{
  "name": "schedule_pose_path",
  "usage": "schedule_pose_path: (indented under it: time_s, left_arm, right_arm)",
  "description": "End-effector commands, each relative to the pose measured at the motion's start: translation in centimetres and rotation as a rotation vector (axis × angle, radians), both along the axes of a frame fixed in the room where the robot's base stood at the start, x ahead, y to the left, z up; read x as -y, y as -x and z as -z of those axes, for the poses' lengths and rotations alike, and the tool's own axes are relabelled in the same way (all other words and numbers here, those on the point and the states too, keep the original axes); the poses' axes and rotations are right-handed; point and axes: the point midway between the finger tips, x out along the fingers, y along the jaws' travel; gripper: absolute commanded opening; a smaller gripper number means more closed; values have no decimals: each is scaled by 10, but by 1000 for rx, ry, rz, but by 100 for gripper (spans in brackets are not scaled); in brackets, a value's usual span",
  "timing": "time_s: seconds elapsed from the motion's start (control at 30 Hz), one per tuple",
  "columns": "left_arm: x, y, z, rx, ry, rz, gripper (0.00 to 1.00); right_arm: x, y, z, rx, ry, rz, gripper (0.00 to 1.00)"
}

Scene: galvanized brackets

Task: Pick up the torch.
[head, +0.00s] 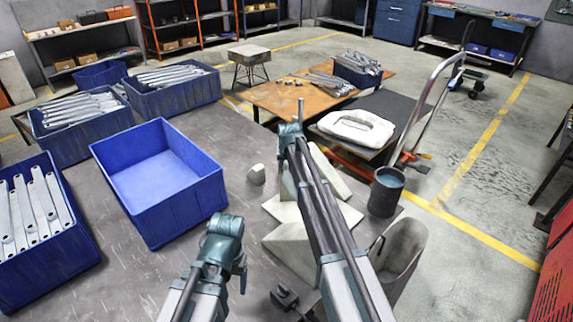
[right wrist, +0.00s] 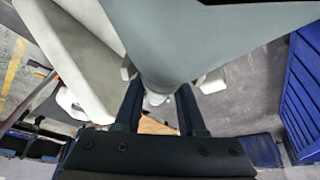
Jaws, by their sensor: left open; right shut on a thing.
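The torch (right wrist: 180,50) shows in the right wrist view as a large smooth grey-green body. It narrows to a rounded part between the fingers of my right gripper (right wrist: 160,98), which is shut on it. Its upper part runs out of the picture at the top. In the head view my right arm covers that gripper, and I cannot make out the torch there. My left gripper (head: 284,295) shows as a small dark shape low in the head view, open, over the grey table and apart from other things.
An empty blue crate (head: 105,150) stands on the table (head: 195,125) at the left, beside crates of metal brackets. Pale angular pieces (head: 287,252) lie around my right arm. A dark teal cup (head: 386,192) and a grey bin (head: 402,252) stand to the right.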

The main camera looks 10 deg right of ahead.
Motion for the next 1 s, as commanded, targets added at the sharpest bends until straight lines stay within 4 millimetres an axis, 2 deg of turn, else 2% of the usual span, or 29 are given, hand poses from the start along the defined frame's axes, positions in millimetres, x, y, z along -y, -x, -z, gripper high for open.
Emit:
schedule_pose_path:
  time_s: [0.33, 0.53, 0.77, 1.0]
  left_arm:
    - [0, 0, -1, 0, 0, 0, 72]
    - [0, 0, -11, 0, 0, 0, 72]
    - [0, 0, -38, 0, 0, 0, 72]
    - [0, 0, -76, 0, 0, 0, 72]
  right_arm:
    - [0, 0, -1, 1, 0, 0, 0]
    - [0, 0, -11, 1, 0, 0, 0]
    - [0, 0, -38, 1, 0, 0, 0]
    - [0, 0, -76, 1, 0, 0, 0]
